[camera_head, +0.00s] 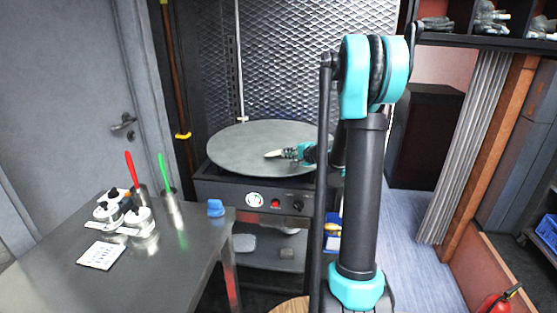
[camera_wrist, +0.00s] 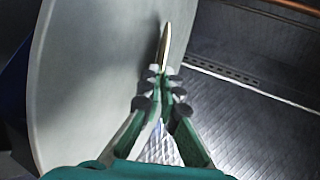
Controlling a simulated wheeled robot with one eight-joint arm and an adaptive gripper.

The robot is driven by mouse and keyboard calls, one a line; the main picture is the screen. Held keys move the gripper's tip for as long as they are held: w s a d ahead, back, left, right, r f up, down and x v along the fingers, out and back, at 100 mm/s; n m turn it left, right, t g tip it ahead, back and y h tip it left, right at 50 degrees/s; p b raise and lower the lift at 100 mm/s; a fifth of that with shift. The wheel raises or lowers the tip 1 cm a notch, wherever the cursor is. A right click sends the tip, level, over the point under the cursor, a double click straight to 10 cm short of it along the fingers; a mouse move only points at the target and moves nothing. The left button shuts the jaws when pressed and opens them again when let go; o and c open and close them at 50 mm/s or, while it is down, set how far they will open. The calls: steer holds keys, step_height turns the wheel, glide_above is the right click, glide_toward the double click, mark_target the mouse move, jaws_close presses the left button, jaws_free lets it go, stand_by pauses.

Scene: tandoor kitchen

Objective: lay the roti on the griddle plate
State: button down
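The griddle plate (camera_head: 240,140) is a large grey round disc on top of a stove. It fills the left part of the wrist view (camera_wrist: 85,75). My gripper (camera_head: 290,153) is over the right half of the plate. In the wrist view its fingers (camera_wrist: 161,82) are closed on a thin tan piece, seen edge-on, which looks like the roti (camera_wrist: 165,45). The roti shows as a small pale tip in the head view (camera_head: 272,154). It is close to the plate surface; I cannot tell whether it touches.
The stove front (camera_head: 235,195) has a gauge and knobs. A metal table (camera_head: 165,265) at left holds jars, a white card (camera_head: 101,255), red- and green-handled tools in metal cups, and a blue object (camera_head: 215,208). A patterned metal wall (camera_head: 290,60) stands behind the plate.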

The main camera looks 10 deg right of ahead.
steer(key=c, duration=1.9)
jaws_free()
steer(key=shift+s, duration=0.1)
steer(key=shift+v, duration=3.95)
